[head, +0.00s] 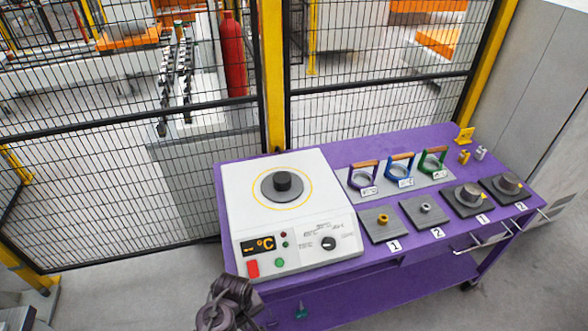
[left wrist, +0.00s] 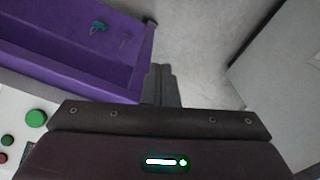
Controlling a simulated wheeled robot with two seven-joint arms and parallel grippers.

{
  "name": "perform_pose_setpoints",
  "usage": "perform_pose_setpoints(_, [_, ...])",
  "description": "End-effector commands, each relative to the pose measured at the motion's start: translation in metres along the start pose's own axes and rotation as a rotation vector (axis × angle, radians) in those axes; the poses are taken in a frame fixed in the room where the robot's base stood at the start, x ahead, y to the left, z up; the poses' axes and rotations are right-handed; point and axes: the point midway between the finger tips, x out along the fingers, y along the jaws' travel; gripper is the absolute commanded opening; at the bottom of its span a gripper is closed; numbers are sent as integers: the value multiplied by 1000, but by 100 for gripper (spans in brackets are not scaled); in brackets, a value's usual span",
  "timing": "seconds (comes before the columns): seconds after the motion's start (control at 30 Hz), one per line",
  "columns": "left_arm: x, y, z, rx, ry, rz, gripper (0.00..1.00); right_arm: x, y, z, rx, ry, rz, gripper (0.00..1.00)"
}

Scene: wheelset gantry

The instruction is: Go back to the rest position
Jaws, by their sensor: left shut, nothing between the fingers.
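My left gripper (head: 228,305) shows dark at the bottom edge of the head view, in front of the purple cart (head: 385,270) and below the white heater's front panel. In the left wrist view its two fingers (left wrist: 160,84) are together, with nothing between them. They point past the cart's purple edge (left wrist: 135,80) over the grey floor. My right gripper is in neither view.
The white heater (head: 331,215) stands on the cart's left. Three coloured-handled gauges (head: 400,167) and several numbered plates (head: 380,222) fill the right. Mesh fencing (head: 100,170) stands behind and left. Grey floor (head: 130,290) is clear at the left front.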

Motion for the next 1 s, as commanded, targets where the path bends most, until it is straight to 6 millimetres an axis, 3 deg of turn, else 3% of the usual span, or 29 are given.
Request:
perform_pose_setpoints(0.03, [21,-5,2,23,-2,-5,0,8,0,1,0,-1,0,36])
perform_pose_setpoints(0.27, [112,-33,15,171,11,-3,0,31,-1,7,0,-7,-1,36])
perform_pose_setpoints(0.37, [171,-57,28,270,17,-3,0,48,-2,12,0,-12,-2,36])
perform_pose_setpoints(0.5, [262,-108,60,445,27,1,0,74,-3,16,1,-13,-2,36])
perform_pose_setpoints(0.6, [318,-151,89,572,36,7,0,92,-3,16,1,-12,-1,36])
perform_pose_setpoints(0.7, [361,-193,119,687,46,13,0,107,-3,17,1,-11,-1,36])
perform_pose_setpoints(0.83, [394,-235,152,802,59,22,0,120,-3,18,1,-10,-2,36])
perform_pose_setpoints(1.0, [408,-261,172,874,72,29,0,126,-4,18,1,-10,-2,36])
